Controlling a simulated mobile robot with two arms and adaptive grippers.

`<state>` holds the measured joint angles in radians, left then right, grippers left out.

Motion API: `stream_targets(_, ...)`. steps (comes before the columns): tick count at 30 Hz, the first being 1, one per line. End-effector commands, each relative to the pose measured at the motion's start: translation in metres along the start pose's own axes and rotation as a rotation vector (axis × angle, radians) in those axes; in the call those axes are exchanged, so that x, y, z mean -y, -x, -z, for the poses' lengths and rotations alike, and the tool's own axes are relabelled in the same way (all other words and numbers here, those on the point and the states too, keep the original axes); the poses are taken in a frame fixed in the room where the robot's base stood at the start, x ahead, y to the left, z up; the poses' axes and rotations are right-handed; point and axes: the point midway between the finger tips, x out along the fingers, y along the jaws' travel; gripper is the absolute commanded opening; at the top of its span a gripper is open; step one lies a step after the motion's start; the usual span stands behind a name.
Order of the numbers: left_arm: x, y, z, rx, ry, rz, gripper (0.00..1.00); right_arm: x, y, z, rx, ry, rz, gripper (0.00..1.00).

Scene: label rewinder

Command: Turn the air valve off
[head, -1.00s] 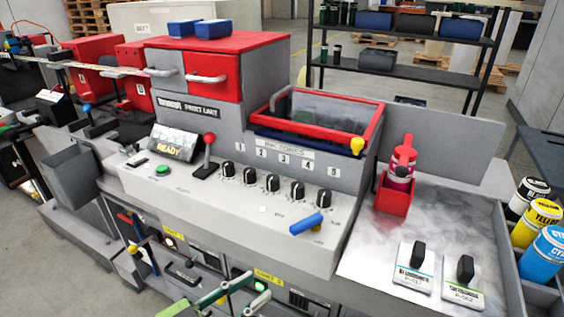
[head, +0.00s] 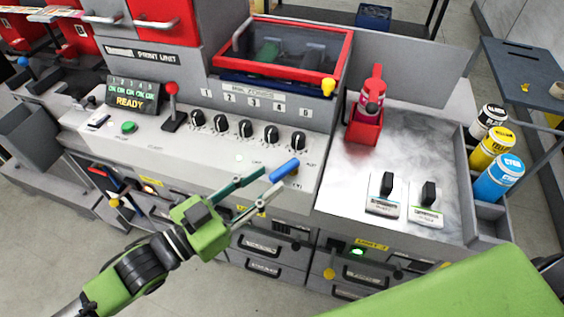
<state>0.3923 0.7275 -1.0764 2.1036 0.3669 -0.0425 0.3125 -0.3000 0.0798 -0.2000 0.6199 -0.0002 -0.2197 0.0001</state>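The air valve has a blue lever handle (head: 284,169) on a brass-coloured base at the right end of the sloped control panel, near its front edge. The handle lies slanted, its right end higher in the picture. My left gripper (head: 273,179) is open, with its two fingers pointing up and right at the handle's left end. The fingertips are very close to the handle; I cannot tell whether they touch it. My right gripper is not in view; a green part of my own body fills the lower right.
Several black knobs (head: 246,130) and a red-topped lever (head: 172,100) stand on the panel (head: 190,155). A red holder (head: 364,128) with a bottle sits to the right on a metal top (head: 410,150). Drawers are below. Ink cans (head: 499,178) stand at the far right.

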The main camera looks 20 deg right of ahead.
Motion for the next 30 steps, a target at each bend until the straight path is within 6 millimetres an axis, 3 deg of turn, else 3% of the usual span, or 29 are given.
stream_targets(3,-0.001,-0.021,0.003,-0.003,0.001,-0.001,0.31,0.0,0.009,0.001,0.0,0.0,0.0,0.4)
stream_targets(9,0.0,-0.045,0.001,0.0,0.001,0.0,0.31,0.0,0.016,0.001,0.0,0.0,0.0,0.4)
stream_targets(23,0.0,-0.056,0.0,0.001,0.0,0.0,0.31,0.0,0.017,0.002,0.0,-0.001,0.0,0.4)
stream_targets(26,0.0,-0.055,0.0,0.001,0.0,0.0,0.05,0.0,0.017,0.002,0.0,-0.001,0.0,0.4)
stream_targets(27,0.0,-0.055,0.0,0.001,0.0,0.0,0.0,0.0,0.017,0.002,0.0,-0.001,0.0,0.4)
stream_targets(30,0.0,-0.055,0.0,0.001,0.0,0.0,0.0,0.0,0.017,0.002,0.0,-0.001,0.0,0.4)
